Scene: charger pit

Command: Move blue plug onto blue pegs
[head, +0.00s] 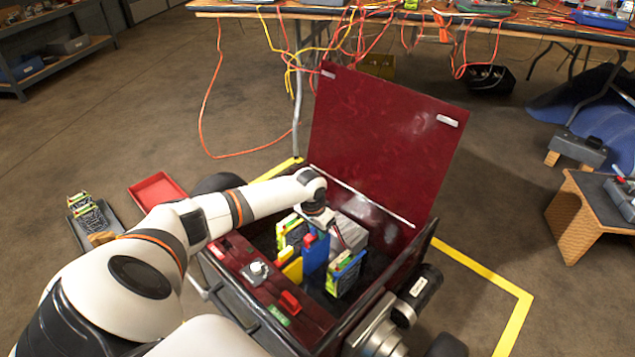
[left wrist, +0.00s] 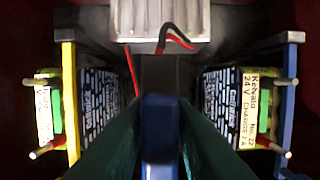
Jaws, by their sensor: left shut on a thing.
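My left gripper (head: 318,222) reaches down into the open red box. In the left wrist view its dark green fingers are shut on the blue plug (left wrist: 160,135), which shows end-on between them. In the head view, blue (head: 315,254) shows just below the gripper. The blue-edged battery at the right of the left wrist view bears two metal blue pegs (left wrist: 284,152), apart from the plug. The battery on the left has a yellow edge (left wrist: 69,100) and two pegs. The plug's lower end is hidden. My right gripper is not in view.
A grey metal box (left wrist: 160,20) with red and black wires stands in the box. A yellow piece (head: 292,270) stands beside the blue one. The raised lid (head: 385,150) rises behind. The front panel (head: 255,285) bears a knob and a red switch.

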